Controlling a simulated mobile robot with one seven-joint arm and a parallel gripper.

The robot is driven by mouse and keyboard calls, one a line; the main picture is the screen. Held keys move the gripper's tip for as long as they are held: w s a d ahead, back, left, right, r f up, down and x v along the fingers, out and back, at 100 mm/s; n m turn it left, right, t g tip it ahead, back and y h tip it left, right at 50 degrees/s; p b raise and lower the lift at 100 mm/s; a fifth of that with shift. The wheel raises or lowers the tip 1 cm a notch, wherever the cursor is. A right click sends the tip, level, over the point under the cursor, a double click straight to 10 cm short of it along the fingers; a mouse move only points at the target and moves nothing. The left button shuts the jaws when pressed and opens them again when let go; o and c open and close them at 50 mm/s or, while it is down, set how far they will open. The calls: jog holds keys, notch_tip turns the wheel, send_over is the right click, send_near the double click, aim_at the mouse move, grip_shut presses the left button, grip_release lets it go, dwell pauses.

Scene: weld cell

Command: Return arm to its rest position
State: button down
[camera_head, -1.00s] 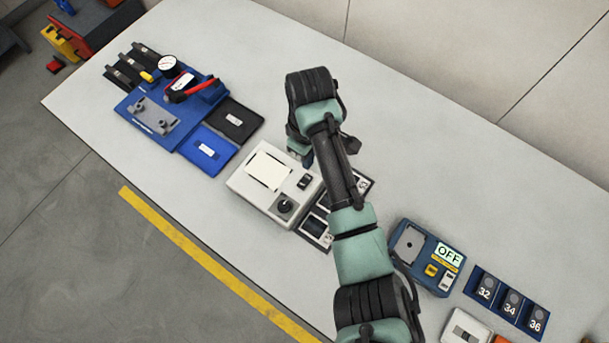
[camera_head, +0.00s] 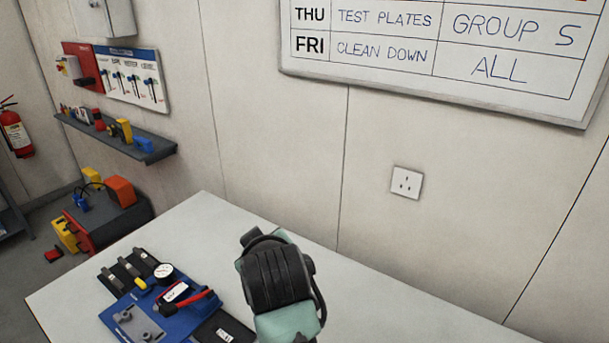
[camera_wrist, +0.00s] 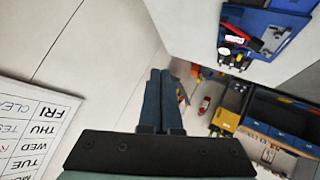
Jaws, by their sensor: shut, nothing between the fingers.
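My arm (camera_head: 278,275) rises at the lower middle of the head view, above the pale bench (camera_head: 395,315). Its fingers do not show in that view. In the wrist view my gripper (camera_wrist: 160,75) is shut, its two dark fingers side by side with nothing between them. It is raised clear of the bench and points past it towards the floor and wall area.
A blue fixture (camera_head: 165,310) with a gauge and red-handled clamp sits on the bench's left. A wall shelf (camera_head: 120,138), fire extinguisher (camera_head: 15,130), red cart (camera_head: 105,215) and wall schedule board (camera_head: 435,55) stand around. The bench right of my arm looks clear.

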jog(key=s+r+m+t+y, duration=0.15)
jog(key=r+t, duration=0.25)
jog(key=r, duration=0.7)
jog(key=s+r+m+t+h, duration=0.15)
jog(key=r+t, duration=0.25)
jog(key=r, duration=0.8)
jog(key=s+d+r+m+t+h, duration=0.1)
jog(key=s+d+r+m+t, duration=0.1)
jog(key=s+r, duration=0.3)
jog(key=s+d+r+m+t, duration=0.1)
jog(key=s+d+r+t, duration=0.2)
jog(key=s+r, duration=0.3)
jog(key=s+d+r+m+t+h+b, duration=0.1)
jog(key=s+d+r+m+t, duration=0.1)
jog(key=s+r+t, duration=0.2)
notch_tip(320, 180, up, 2)
jog(key=shift+s+d+r+m+h, duration=0.2)
jog(key=shift+s+d+m+h, duration=0.1)
jog(key=shift+s, duration=0.55)
